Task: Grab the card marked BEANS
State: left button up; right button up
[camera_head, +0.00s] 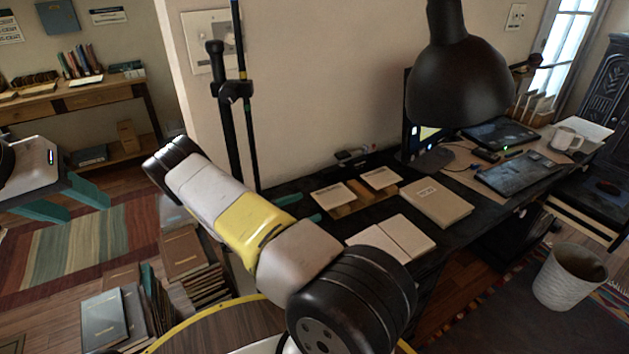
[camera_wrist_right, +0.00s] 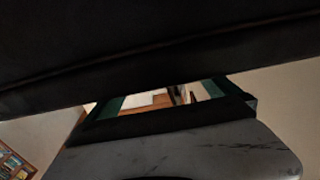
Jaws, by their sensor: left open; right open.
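Two small pale cards lie side by side on a brown piece on the dark desk in the head view: a left card (camera_head: 333,197) and a right card (camera_head: 381,178). Their print is too small to read, so I cannot tell which says BEANS. My right gripper (camera_head: 309,208) is open just left of the left card, mostly hidden behind my arm with the yellow band. In the right wrist view its green fingers (camera_wrist_right: 163,100) stand apart, with a pale patch seen between them. My left gripper (camera_head: 88,211) is open, over the striped rug at far left, away from the cards.
An open book (camera_head: 391,238) and a closed tan book (camera_head: 436,201) lie near the cards. A black lamp (camera_head: 458,80) hangs over the desk (camera_head: 480,215). Book stacks (camera_head: 104,318) stand on the floor at lower left. A white bin (camera_head: 570,277) stands at right.

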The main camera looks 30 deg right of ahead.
aim_at(318, 201)
jog(key=d, duration=0.5)
jog(key=shift+w+d+r, duration=0.1)
jog(key=shift+w+d, duration=0.2)
jog(key=c, duration=1.1)
